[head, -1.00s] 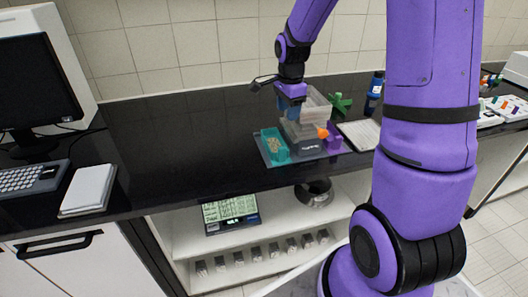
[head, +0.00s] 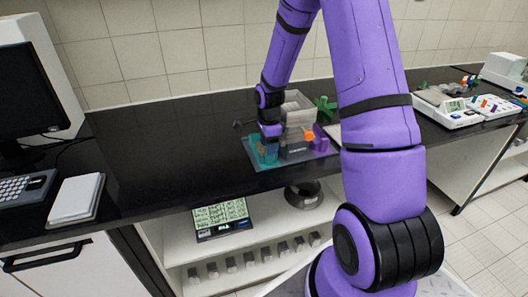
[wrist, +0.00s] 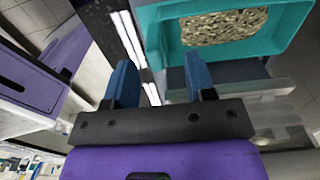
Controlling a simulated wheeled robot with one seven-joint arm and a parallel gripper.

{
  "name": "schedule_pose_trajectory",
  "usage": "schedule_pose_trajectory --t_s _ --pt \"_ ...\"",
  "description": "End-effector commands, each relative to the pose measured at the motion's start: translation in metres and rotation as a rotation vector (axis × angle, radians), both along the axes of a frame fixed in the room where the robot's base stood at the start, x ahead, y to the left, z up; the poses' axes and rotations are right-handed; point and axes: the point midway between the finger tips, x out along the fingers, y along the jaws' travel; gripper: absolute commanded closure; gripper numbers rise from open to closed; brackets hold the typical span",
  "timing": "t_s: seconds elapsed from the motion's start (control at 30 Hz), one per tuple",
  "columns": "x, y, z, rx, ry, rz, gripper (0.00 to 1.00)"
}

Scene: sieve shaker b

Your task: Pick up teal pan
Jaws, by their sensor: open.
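The teal pan (head: 256,158) stands on a grey mat on the black bench, at the left of the sieve shaker. In the wrist view the teal pan (wrist: 278,53) fills the upper right and holds tan granular material. My gripper (head: 271,150) is open, its two blue fingers pointing down at the pan. In the wrist view my gripper (wrist: 158,80) has its right finger near the pan's lower wall and its left finger out beyond the pan's left side. I cannot tell whether a finger touches the pan. Nothing is held between the fingers.
The sieve shaker with its clear stack (head: 298,108) stands just right of the pan, with an orange piece (head: 309,135) and a purple block (head: 320,140) beside it. A green star-shaped knob (head: 325,107) is behind. The bench (head: 170,140) is clear to the left.

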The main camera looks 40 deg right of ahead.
Motion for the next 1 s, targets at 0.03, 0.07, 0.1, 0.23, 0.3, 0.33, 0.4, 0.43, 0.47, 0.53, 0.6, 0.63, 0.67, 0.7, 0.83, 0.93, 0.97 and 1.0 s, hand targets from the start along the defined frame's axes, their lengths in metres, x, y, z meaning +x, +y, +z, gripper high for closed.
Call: schedule_pose_trajectory --t_s 0.03,0.07,0.1,0.23,0.3,0.33,0.4,0.43,0.47,0.53,0.6,0.63,0.67,0.7,0.83,0.93,0.97,1.0 --pt "-0.002 0.0 -0.007 0.002 0.005 0.0 0.5" --pt "-0.003 0.0 -0.012 0.003 0.005 -0.001 0.5" --pt "-0.004 -0.001 -0.018 0.002 0.005 0.0 0.5" --pt "-0.005 -0.001 -0.035 0.001 0.004 -0.001 0.5" --pt "-0.005 -0.001 -0.042 0.001 0.004 0.0 0.5" --pt "-0.005 -0.001 -0.043 0.001 0.003 0.0 0.5" --pt "-0.005 -0.001 -0.046 0.001 0.002 -0.001 0.5" --pt "-0.005 -0.001 -0.047 0.0 0.001 -0.001 0.5" --pt "-0.005 -0.001 -0.047 0.0 0.001 -0.001 0.5" --pt "-0.005 -0.001 -0.047 0.0 0.001 -0.001 0.5" --pt "-0.005 -0.001 -0.047 0.0 0.001 -0.001 0.5" --pt "-0.005 -0.001 -0.047 0.0 0.001 -0.001 0.5" --pt "-0.005 -0.001 -0.047 0.0 0.001 -0.001 0.57" --pt "-0.005 -0.001 -0.047 0.0 0.001 -0.001 0.66" --pt "-0.005 -0.001 -0.047 0.0 0.001 -0.001 0.96" --pt "-0.005 -0.001 -0.046 0.0 0.001 -0.001 1.0" --pt "-0.005 -0.001 -0.046 0.0 0.001 -0.001 1.0" --pt "-0.005 -0.001 -0.046 0.0 0.001 -0.001 1.0"
